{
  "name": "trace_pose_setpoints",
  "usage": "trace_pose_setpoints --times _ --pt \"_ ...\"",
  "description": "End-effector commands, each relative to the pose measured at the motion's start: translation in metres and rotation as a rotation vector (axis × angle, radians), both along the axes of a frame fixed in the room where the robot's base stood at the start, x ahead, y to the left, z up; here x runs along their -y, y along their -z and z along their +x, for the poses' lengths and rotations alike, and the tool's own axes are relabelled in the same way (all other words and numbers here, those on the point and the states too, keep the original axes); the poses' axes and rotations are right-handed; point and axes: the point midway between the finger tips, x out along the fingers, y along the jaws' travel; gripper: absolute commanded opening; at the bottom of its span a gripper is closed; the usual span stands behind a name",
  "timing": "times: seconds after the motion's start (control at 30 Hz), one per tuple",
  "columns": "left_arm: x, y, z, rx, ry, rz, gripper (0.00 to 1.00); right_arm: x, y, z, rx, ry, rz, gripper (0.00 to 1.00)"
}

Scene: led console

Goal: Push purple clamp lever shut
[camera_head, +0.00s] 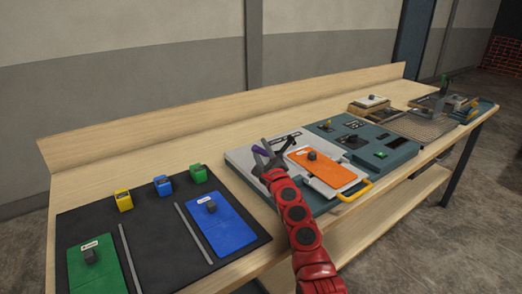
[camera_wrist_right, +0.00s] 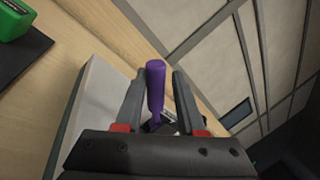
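The purple clamp lever (camera_head: 262,151) stands at the rear left part of the grey-and-white console panel (camera_head: 241,157). In the right wrist view the purple lever (camera_wrist_right: 155,88) sticks up between the two fingers, with a gap showing on each side. My right gripper (camera_head: 272,150) is over the panel at the lever, its fingers spread; in the wrist view the gripper (camera_wrist_right: 158,80) is open around the lever without visibly gripping it. The lever's base is partly hidden by the gripper. My left gripper is not in view.
Beside the gripper lies an orange plate (camera_head: 328,171) with a dark knob, and a yellow handle (camera_head: 356,192) at the front. A black mat (camera_head: 155,240) with green and blue plates and small coloured blocks lies left. A teal console (camera_head: 398,157) stands right.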

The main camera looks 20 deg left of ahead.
Motion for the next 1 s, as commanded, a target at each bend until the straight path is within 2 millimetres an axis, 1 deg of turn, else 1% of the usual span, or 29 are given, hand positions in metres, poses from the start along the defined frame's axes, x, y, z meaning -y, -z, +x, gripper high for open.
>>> trace_pose_setpoints --times 0.27,0.37,0.47,0.6,0.67,0.73,0.87,1.0 --pt "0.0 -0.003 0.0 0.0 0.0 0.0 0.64 0.001 -0.001 -0.001 0.0 0.001 0.001 0.38" --pt "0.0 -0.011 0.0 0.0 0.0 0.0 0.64 0.004 -0.002 -0.004 -0.001 0.001 0.001 0.38" --pt "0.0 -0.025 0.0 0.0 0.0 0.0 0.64 0.009 -0.003 -0.011 -0.002 0.0 0.001 0.38" --pt "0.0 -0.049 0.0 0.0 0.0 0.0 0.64 0.019 -0.002 -0.026 -0.001 0.0 -0.001 0.38" --pt "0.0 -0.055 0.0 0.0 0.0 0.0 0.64 0.025 0.004 -0.033 -0.003 0.002 -0.002 0.38" --pt "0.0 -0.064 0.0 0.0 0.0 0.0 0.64 0.031 0.004 -0.042 -0.001 0.0 -0.001 0.38" --pt "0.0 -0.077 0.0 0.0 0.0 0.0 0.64 0.045 0.01 -0.059 0.0 0.002 -0.002 0.38" --pt "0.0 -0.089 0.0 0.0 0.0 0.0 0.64 0.06 0.016 -0.08 0.0 0.001 -0.004 0.38"
